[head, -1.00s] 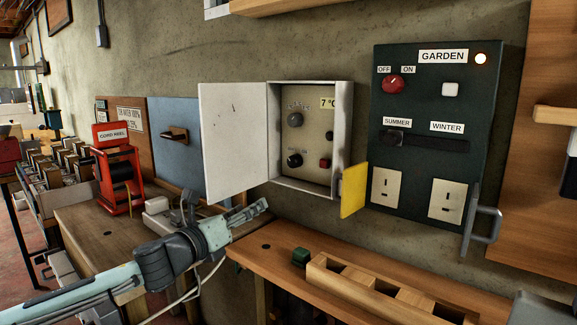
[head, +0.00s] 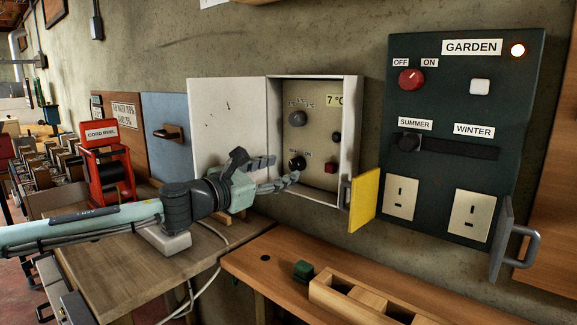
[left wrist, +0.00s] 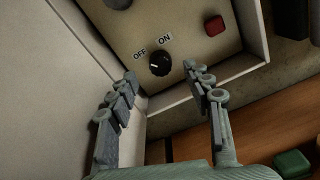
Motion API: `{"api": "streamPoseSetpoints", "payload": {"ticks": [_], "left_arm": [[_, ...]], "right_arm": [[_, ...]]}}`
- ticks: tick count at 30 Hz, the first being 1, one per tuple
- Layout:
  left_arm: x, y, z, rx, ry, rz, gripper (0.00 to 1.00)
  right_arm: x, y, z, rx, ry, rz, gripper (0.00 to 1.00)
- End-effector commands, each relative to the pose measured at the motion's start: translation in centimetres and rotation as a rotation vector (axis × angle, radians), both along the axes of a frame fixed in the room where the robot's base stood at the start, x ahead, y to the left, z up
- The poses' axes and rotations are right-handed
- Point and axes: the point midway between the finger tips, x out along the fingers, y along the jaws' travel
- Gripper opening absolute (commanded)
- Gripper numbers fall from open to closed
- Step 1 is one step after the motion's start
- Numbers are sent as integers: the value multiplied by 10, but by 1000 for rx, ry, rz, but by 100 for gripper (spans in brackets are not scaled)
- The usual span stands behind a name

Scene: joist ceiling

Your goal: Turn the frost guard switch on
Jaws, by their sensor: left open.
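The black rotary switch (head: 297,162) with OFF and ON labels is low inside an open wall box (head: 354,110). It also shows in the left wrist view (left wrist: 159,63), where its white mark points toward the OFF side. I cannot read a frost guard name on it. My left gripper (head: 284,170) is open and empty, in front of the box's lower left. In the left wrist view its fingers (left wrist: 168,92) are spread below and to either side of the switch, not visibly touching it. My right gripper is not in view.
The box's white door (head: 228,125) stands open at left, and a yellow flap (head: 365,200) juts out at its right. The box also has a red button (head: 330,168) and another knob (head: 297,117). A dark GARDEN panel (head: 455,100) hangs to the right. A bench (head: 270,275) lies below.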

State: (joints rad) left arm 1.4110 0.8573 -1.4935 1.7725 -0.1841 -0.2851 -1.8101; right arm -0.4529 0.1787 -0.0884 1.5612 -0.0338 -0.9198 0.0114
Motion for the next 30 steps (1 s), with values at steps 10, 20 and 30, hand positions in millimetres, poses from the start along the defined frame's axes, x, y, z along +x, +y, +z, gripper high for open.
{"api": "streamPoseSetpoints", "payload": {"ticks": [10,20,30], "left_arm": [[30,-22,1,-1,0,0,50],[30,-22,1,-1,0,0,44],[30,-22,0,-1,0,0,2]], "right_arm": [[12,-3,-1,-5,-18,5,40],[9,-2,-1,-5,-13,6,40],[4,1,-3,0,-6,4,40]]}}
